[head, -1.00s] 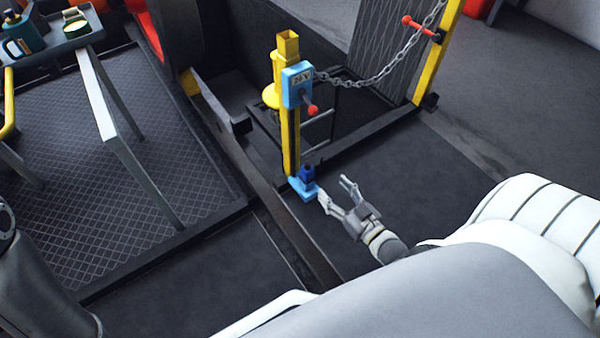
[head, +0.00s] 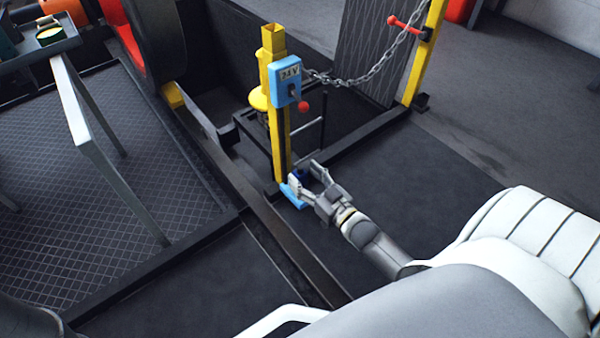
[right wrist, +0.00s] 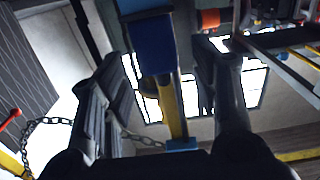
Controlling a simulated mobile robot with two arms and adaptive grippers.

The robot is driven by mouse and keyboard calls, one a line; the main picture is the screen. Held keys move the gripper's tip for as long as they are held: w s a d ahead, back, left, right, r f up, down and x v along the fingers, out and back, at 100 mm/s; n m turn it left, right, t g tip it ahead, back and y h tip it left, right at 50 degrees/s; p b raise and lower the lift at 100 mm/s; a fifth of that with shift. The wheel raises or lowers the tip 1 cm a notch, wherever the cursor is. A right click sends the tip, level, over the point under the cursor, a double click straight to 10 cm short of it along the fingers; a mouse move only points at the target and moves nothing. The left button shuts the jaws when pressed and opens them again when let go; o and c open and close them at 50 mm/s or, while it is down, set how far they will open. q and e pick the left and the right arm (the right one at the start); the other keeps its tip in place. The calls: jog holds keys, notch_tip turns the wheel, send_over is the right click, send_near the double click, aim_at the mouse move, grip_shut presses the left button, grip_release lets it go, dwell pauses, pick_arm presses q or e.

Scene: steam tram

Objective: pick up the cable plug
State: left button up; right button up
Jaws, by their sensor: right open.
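The cable plug (head: 299,173) is a small dark blue piece at the foot of the yellow post (head: 279,140), above a light blue holder (head: 296,199). In the head view my right gripper (head: 305,177) is open around it and hides much of it. In the right wrist view the plug (right wrist: 153,47) is a dark blue block at the top, between the two spread fingers. I cannot tell whether either finger touches it. My left gripper is not in view.
A light blue 24V box (head: 285,80) with a red knob is on the post. A chain (head: 358,77) runs from there to another yellow post (head: 424,55). A dark rail (head: 285,250) lies left of the gripper. The floor to the right (head: 430,160) is clear.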

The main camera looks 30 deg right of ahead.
jog(key=shift+w+a+b, duration=0.15)
jog(key=shift+w+b, duration=0.45)
jog(key=shift+w, duration=0.75)
jog(key=c, duration=1.1)
